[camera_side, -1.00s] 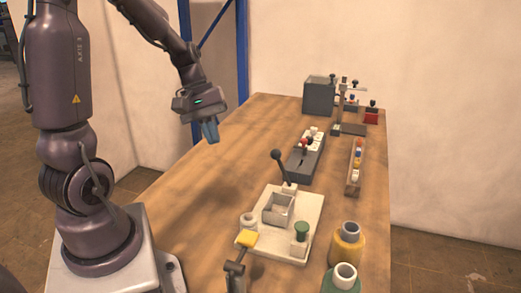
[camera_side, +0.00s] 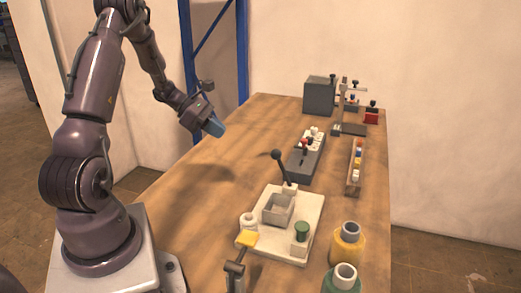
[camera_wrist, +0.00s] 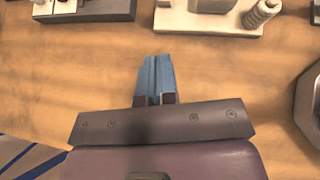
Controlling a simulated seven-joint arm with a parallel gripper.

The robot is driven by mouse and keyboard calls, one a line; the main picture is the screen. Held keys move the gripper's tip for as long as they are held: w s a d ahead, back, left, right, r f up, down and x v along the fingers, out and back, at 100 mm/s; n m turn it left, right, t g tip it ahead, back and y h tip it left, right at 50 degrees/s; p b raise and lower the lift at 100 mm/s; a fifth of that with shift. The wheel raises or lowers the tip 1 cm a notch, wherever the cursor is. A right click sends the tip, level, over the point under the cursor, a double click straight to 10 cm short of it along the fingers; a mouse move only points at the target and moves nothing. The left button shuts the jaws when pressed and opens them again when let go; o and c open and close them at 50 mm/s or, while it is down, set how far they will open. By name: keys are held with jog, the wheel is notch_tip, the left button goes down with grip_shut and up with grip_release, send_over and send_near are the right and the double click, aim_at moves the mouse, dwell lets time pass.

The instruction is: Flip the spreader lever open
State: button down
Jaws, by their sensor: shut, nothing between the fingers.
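A lever with a black ball knob (camera_side: 283,170) stands on the cream base plate (camera_side: 310,215) in the side view, leaning to the left. It rises from a small white block behind an open grey square box (camera_side: 278,208). Which lever is the spreader lever is not labelled. My gripper (camera_side: 216,128) hangs above the table, left of and behind the lever, well apart from it. Its blue fingers are shut and empty, pointing down to the right. The wrist view shows the shut fingers (camera_wrist: 155,75) over bare wood, with a pale plate (camera_wrist: 210,22) at the upper right.
The plate also carries a white ring (camera_side: 249,221) and a green-capped cylinder (camera_side: 302,231). A yellow-handled clamp (camera_side: 246,240) stands in front. Behind are a grey block with a red knob (camera_side: 305,162) and a narrow wooden rack (camera_side: 354,168). The table's left side is bare.

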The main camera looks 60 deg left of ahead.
send_near(282, 169)
jog(key=w+f, duration=0.1)
jog(key=shift+w+d, duration=0.2)
jog(key=shift+w, duration=0.35)
jog(key=shift+r, duration=0.1)
